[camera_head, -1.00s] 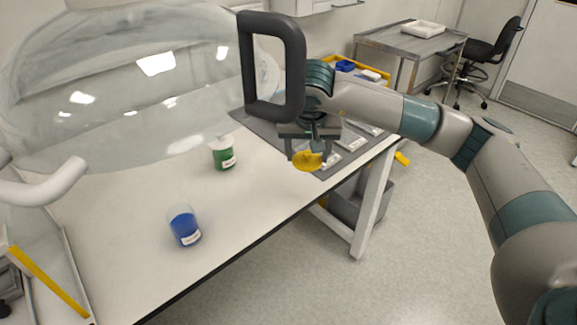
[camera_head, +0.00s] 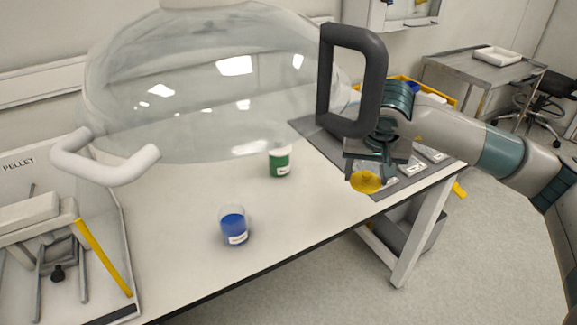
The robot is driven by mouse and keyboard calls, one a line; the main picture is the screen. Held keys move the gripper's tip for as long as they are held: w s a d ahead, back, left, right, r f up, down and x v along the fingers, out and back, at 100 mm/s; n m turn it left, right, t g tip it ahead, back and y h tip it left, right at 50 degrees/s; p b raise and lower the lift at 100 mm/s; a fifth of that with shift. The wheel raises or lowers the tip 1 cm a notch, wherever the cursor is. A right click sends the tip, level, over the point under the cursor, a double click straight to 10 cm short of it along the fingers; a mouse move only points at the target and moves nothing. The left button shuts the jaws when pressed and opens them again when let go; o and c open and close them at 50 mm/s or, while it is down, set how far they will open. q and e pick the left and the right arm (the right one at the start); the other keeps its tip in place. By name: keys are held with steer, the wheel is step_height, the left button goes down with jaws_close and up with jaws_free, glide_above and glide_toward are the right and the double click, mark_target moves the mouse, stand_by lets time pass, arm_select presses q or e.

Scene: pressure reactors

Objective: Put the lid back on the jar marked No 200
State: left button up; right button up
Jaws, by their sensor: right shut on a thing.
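My right gripper (camera_head: 370,172) is shut on a round yellow lid (camera_head: 366,182) and holds it above the table's right part, near the grey mat. A jar with blue contents (camera_head: 233,228) stands upright on the white table, open at the top, with a small white label. A jar with green contents (camera_head: 279,163) stands further back, with a white label and a pale top. The label writing is too small to read, so I cannot tell which jar is No 200. My left gripper is not in view.
A press-like device (camera_head: 40,230) stands at the left. A grey mat (camera_head: 310,130) with small labelled items lies at the right. The table front is clear.

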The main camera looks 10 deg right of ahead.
steer(key=s+a+f+n+y, duration=0.1)
steer(key=s+a+f+n, duration=0.2)
steer(key=s+a, duration=0.3)
steer(key=shift+a+n+y, duration=0.3)
steer(key=shift+a+n, duration=0.3)
steer(key=shift+a, duration=0.35)
steer(key=shift+s, duration=0.2)
